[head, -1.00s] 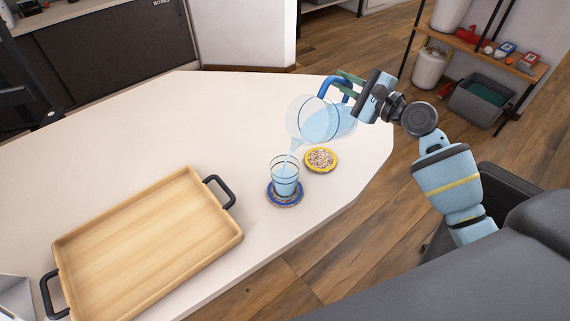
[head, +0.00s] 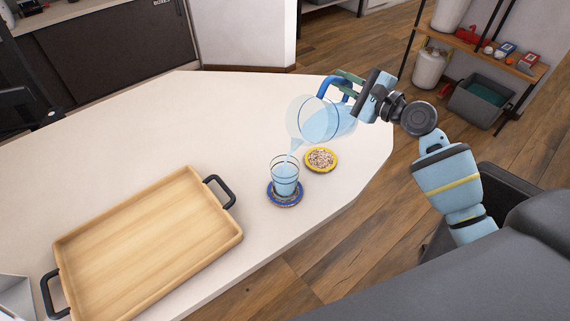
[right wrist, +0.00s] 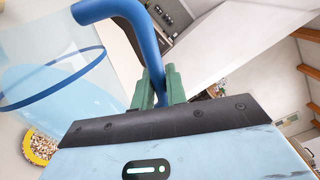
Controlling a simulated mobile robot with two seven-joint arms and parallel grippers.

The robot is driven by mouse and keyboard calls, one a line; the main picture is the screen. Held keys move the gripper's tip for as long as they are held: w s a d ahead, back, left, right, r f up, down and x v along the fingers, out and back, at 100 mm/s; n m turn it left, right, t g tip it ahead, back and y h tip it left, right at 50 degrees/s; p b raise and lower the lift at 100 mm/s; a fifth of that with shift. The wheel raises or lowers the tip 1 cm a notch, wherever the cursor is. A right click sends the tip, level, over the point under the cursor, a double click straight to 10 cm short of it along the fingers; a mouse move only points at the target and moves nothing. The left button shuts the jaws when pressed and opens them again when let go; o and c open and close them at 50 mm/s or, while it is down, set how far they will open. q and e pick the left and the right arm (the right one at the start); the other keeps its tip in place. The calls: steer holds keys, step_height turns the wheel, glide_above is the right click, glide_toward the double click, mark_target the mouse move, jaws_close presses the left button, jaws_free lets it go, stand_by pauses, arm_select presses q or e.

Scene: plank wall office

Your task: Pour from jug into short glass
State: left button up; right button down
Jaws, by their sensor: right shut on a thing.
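The clear jug (head: 318,120) with a blue handle is tilted to the left above the table, with light blue liquid inside. A stream runs from its lip into the short glass (head: 285,178). The glass stands upright on a blue round coaster (head: 284,200) and holds blue liquid. My right gripper (head: 352,82) is shut on the jug's handle. In the right wrist view, its green fingers (right wrist: 160,88) close around the blue handle (right wrist: 140,30), and part of the jug (right wrist: 50,80) shows at left. My left gripper is out of view.
A yellow round coaster (head: 320,159) with a speckled top lies right of the glass. A wooden tray (head: 145,245) with black handles is at the left front of the white table (head: 200,115). The table's back left is clear. A dark grey chair (head: 500,250) stands at right.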

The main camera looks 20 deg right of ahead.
mark_target(347, 104)
steer(key=shift+r, duration=0.25)
stand_by(0.4)
steer(key=d+f+m+b, duration=0.1)
steer(key=f, duration=0.2)
steer(key=w+d+f+m, duration=0.1)
steer(key=f+m, duration=0.1)
steer(key=d+f+m+b, duration=0.1)
steer(key=f, duration=0.2)
steer(key=shift+w+f+b, duration=0.2)
steer(key=shift+f+b, duration=0.15)
steer(key=shift+w+d+r+m, duration=0.15)
steer(key=shift+d+r+m, duration=0.15)
steer(key=shift+m, duration=0.2)
steer(key=shift+r, duration=0.2)
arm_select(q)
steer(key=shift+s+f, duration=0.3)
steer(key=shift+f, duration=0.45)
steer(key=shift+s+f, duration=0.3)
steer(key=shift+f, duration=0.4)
arm_select(e)
steer(key=w+d+f+m, duration=0.1)
steer(key=d+f+m, duration=0.2)
steer(key=f+m, duration=0.3)
steer(key=shift+w+d+f+m, duration=0.2)
steer(key=shift+w+f+m, duration=0.2)
